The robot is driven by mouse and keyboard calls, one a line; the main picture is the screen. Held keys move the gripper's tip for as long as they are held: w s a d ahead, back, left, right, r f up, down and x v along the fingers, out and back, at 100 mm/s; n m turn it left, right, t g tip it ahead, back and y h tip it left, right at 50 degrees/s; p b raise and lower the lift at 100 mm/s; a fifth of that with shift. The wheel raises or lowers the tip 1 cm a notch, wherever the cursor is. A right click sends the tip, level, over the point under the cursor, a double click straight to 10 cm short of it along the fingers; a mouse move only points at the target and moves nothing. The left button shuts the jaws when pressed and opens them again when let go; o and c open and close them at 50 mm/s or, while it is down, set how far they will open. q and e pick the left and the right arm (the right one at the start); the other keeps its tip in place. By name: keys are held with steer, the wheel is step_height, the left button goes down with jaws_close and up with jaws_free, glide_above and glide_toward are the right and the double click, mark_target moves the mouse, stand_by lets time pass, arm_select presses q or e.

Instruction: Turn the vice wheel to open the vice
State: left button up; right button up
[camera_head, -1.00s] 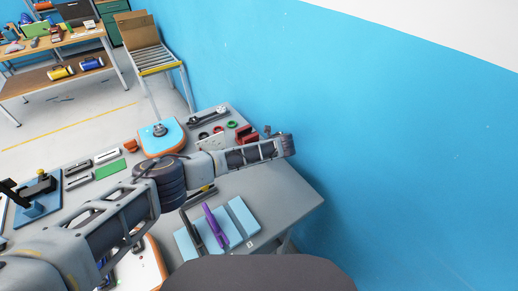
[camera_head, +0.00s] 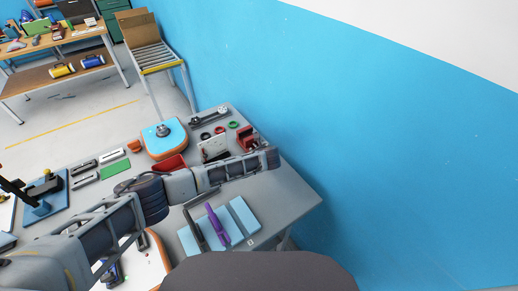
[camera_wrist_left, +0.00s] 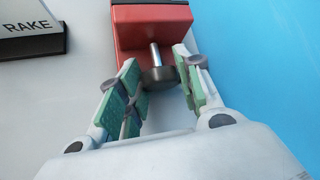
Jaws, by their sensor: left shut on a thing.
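The red vice (camera_head: 246,137) stands near the far right edge of the grey workbench, close to the blue wall. In the left wrist view the red vice body (camera_wrist_left: 152,32) is at the top, with a metal screw and a dark round wheel (camera_wrist_left: 160,76) at its near side. My left gripper (camera_wrist_left: 158,64) has its green-padded fingers on either side of the wheel, shut on it. In the head view my left arm reaches across the bench to the vice, and its fingers cannot be made out. My right gripper is in neither view.
A board marked "RAKE" (camera_wrist_left: 30,30) lies left of the vice in the wrist view. A red bin (camera_head: 171,163), an orange-and-blue board (camera_head: 172,141) and a light blue block with a purple tool (camera_head: 217,224) are on the bench. The blue wall (camera_head: 380,150) bounds the right.

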arm_select(q)
steer(key=o, duration=1.1)
steer(key=shift+c, duration=0.2)
steer(key=shift+s+r, duration=0.1)
steer(key=v, duration=1.1)
steer(key=shift+s+r, duration=0.2)
steer(key=shift+s, duration=0.1)
steer(key=shift+d, duration=0.1)
